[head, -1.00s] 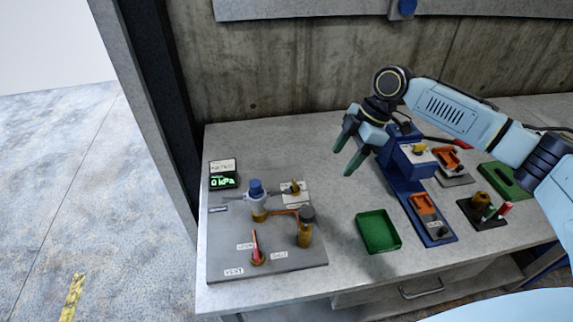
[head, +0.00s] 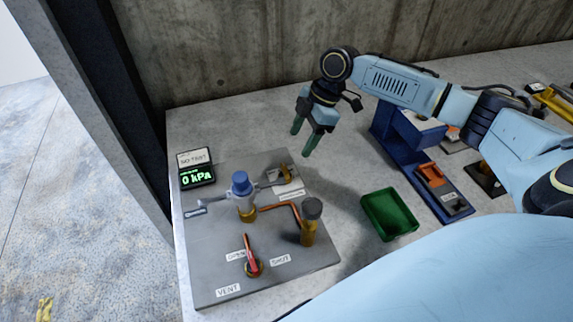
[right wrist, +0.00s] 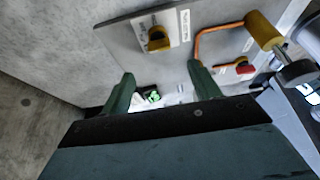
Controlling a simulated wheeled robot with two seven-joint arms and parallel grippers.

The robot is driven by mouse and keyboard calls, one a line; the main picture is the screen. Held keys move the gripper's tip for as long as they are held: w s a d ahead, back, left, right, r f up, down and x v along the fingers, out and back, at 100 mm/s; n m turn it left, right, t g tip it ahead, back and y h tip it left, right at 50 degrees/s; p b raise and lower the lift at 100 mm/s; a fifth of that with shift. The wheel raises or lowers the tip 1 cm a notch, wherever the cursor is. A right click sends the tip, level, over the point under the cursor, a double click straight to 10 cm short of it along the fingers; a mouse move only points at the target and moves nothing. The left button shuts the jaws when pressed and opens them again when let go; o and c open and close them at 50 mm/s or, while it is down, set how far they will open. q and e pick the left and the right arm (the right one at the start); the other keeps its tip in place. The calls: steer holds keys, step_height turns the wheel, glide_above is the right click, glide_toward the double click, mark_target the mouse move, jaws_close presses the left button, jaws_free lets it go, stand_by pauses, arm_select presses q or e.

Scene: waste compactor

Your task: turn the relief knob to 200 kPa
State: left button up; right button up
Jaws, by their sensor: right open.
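A grey valve panel (head: 210,275) lies on the bench in the head view. It carries a blue-capped valve (head: 240,182), a brass knob (head: 284,173) by a label at the back right, and a brass cylinder with a dark grey knob (head: 311,209) at the right. I cannot read which is the relief knob. The display (head: 197,178) reads 0 kPa. My right gripper (head: 303,143) is open and empty above the bench, behind and right of the panel. In the right wrist view, the brass knob (right wrist: 158,40) and grey knob (right wrist: 297,72) show beyond the fingers. My left gripper is out of view.
A red lever (head: 251,256) with OPEN, SHUT and VENT labels sits at the panel's front. A green tray (head: 389,214) and a blue stand (head: 392,130) are to the right. A concrete wall (head: 240,50) rises behind the bench.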

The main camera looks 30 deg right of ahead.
mark_target(286, 168)
steer(key=x, duration=1)
steer(key=shift+f, duration=0.15)
steer(key=c, duration=1)
